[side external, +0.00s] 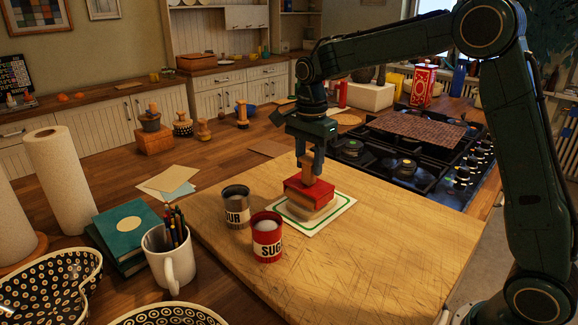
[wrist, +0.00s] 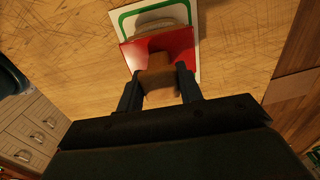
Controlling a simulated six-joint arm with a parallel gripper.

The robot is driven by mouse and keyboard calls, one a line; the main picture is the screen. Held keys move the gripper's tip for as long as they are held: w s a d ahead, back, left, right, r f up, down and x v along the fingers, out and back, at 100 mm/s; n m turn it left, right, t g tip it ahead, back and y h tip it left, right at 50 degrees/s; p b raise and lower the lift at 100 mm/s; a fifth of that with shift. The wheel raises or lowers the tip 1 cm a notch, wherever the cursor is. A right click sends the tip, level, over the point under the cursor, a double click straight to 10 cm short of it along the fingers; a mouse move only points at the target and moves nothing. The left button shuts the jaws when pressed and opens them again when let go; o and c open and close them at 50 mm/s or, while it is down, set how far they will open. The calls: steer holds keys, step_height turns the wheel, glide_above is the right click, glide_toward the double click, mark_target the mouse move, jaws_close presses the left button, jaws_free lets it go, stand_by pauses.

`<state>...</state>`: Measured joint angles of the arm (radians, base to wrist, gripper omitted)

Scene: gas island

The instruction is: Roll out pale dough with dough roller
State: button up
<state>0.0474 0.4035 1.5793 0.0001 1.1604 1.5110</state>
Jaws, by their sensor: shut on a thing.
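In the wrist view, the two fingers (wrist: 160,90) stand on either side of the handle (wrist: 158,75), above the red block (wrist: 178,47). Pale dough (side external: 305,211) lies under the block on a white mat with a green border (side external: 337,208). The block sits on or just over the dough; I cannot tell whether they touch. Most of the dough's top is hidden.
The mat lies on a wooden board (side external: 330,270). A dark flour can (side external: 236,208) and a red sugar can (side external: 267,238) stand close to its left. A mug of pens (side external: 170,262) is farther left. The gas hob (side external: 410,160) is behind right. The board's front is clear.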

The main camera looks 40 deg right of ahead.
steer(key=shift+a, duration=0.55)
steer(key=shift+d, duration=0.7)
steer(key=shift+f, duration=0.4)
stand_by(0.9)
steer(key=shift+d, duration=0.1)
steer(key=shift+d+f, duration=0.1)
steer(key=shift+d, duration=0.4)
stand_by(0.4)
